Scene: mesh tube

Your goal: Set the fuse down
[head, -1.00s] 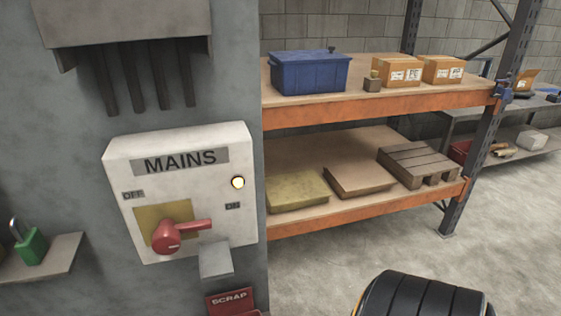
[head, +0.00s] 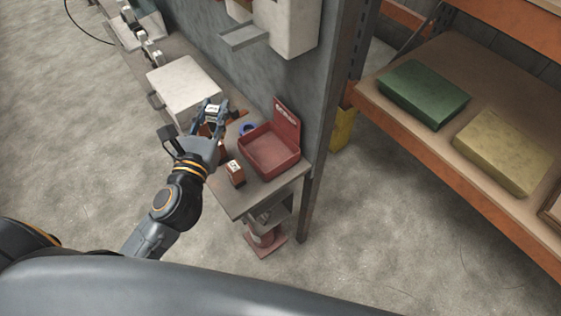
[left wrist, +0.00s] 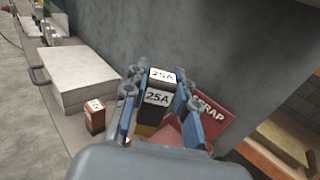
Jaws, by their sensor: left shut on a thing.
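My left gripper (head: 211,116) is shut on a dark fuse (left wrist: 157,98) with white "25A" labels. Its fingers grip the fuse from both sides in the left wrist view (left wrist: 160,105). In the head view the gripper is over the workbench (head: 239,202), left of the red scrap bin (head: 268,152); its exact height is hard to tell. A second, brown-red fuse-like block (head: 235,173) with a white label stands on the bench near the front edge, and it also shows in the left wrist view (left wrist: 95,117). My right gripper is in neither view.
A white case (head: 183,87) lies on the bench beyond the gripper. A small blue ring-shaped thing (head: 247,128) sits beside the bin. A grey wall and post (head: 335,110) border the bench, with orange shelving (head: 480,205) to the right. A little bare bench top shows around the brown-red block.

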